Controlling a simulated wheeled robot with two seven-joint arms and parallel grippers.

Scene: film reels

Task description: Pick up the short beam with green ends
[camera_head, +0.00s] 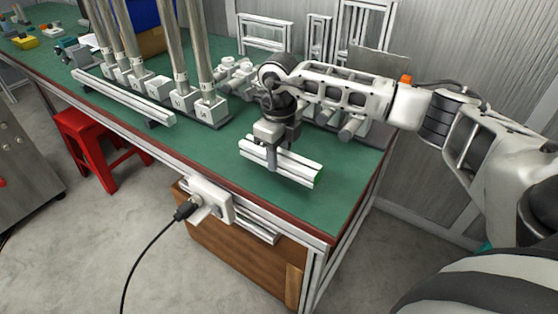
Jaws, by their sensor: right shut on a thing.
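The short beam (297,169) is a silvery aluminium profile with a green end cap showing at its right end. It is at the right part of the green-topped bench (225,160). My right gripper (272,163) points down over the beam's left half and is shut on it. The arm hides part of the beam's back. I cannot tell whether the beam touches the bench top or is just above it. My left gripper is not in view.
A longer beam (122,97) lies along the bench's front left. Several upright posts (203,60) in white feet stand behind it. Metal frames (262,33) stand at the back. A red stool (88,143) is on the floor. The bench's front right top is clear.

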